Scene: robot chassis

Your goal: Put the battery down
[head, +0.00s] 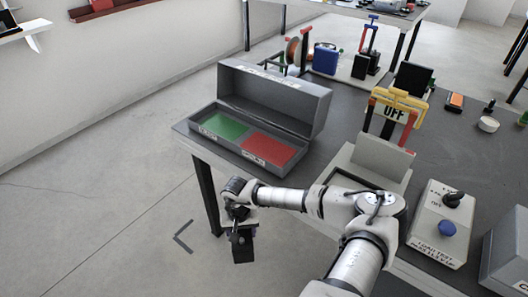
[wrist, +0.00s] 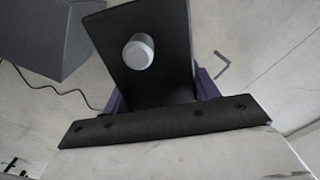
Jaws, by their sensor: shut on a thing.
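My gripper (head: 238,228) is off the left edge of the workbench, over the open floor. It is shut on the battery (head: 243,250), a black block that hangs below it in the head view. In the wrist view the battery (wrist: 172,65) is a black slab with a round silver terminal, between the purple fingers. The grip points are mostly hidden by the battery. The battery touches nothing else that I can see.
The grey workbench (head: 462,125) carries an open grey case (head: 319,100) with a green pad (head: 222,124) and a red pad (head: 268,149).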

